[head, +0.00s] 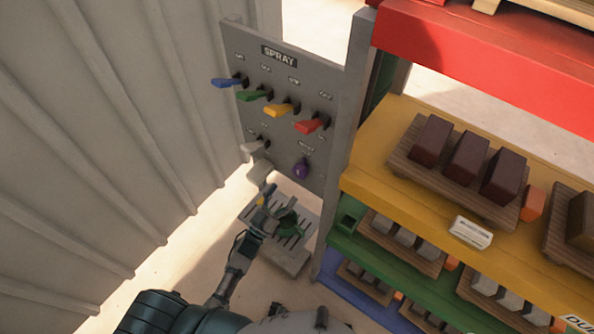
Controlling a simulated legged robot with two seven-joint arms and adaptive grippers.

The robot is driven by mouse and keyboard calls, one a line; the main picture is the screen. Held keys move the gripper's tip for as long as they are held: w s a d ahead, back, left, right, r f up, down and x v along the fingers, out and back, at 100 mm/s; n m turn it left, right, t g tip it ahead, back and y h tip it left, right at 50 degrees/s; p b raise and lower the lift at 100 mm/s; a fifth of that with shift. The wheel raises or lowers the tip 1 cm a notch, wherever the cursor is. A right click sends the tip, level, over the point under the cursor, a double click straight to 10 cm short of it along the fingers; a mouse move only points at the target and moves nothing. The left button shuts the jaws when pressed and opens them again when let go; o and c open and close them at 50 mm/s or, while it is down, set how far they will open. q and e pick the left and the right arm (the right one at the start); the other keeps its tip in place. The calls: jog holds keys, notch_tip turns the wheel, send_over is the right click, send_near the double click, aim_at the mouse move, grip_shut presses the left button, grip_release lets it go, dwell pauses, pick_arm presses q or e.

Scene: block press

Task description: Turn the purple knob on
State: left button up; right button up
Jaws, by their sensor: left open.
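The purple knob (302,168) is on the lower right of the grey SPRAY panel (283,135), its rounded body hanging downward. My left gripper (267,196) is open, below and to the left of the purple knob and apart from it in the picture. Its fingers are small and hard to make out. My right gripper is not in view.
Blue (228,82), green (253,95), yellow (281,109) and red (311,125) levers and a pale lever (255,146) share the panel. A slatted grey stand (290,261) is below. A colored block shelf (376,148) borders the right, a corrugated wall (100,120) the left.

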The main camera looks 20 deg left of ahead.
aim_at(297, 174)
pick_arm(q)
jog(key=x, duration=0.9)
jog(key=shift+d+p, duration=0.25)
jog(key=shift+p, duration=0.1)
jog(key=shift+a, duration=0.1)
jog(key=shift+c, duration=0.3)
jog(key=c, duration=1.1)
